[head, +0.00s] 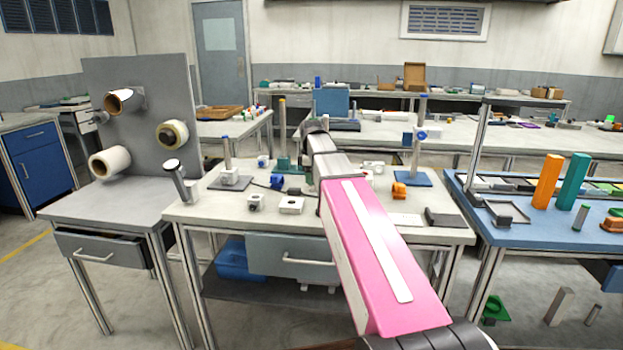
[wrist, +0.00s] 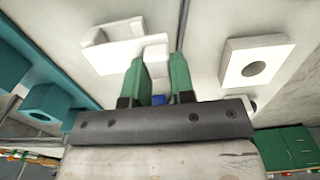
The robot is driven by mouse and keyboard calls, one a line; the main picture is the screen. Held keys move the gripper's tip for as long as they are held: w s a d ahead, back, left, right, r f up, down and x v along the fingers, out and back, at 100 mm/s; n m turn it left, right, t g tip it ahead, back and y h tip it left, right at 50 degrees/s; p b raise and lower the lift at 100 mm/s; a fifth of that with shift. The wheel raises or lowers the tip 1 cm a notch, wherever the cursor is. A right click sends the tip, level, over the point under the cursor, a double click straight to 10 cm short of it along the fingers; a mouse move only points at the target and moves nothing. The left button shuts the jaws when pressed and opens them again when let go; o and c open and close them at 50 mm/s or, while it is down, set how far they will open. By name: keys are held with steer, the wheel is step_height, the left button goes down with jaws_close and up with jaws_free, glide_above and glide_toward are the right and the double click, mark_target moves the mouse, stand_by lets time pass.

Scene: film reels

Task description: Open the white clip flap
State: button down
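In the wrist view, a white clip (wrist: 112,50) with an angular, raised-edge body lies on the pale tabletop at the upper middle. A narrow white part (wrist: 157,53), which looks like its flap, reaches down between my gripper's fingers. My gripper (wrist: 160,60) has two green fingers standing apart, one on each side of this part. I cannot tell whether either finger touches it. A small blue piece (wrist: 158,99) shows low between the fingers. In the head view my pink arm crosses the middle workbench and hides the fingertips, and I cannot pick out the clip there.
A white block with a round hole (wrist: 256,63) lies to the right in the wrist view, and a teal fixture (wrist: 50,100) to the left.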

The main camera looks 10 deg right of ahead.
steer(key=shift+w+r+g, duration=0.4)
steer(key=shift+g, duration=0.2)
steer(key=shift+w+d+r+g+y, duration=0.15)
steer(key=shift+r+g+y, duration=0.35)
steer(key=shift+g, duration=0.3)
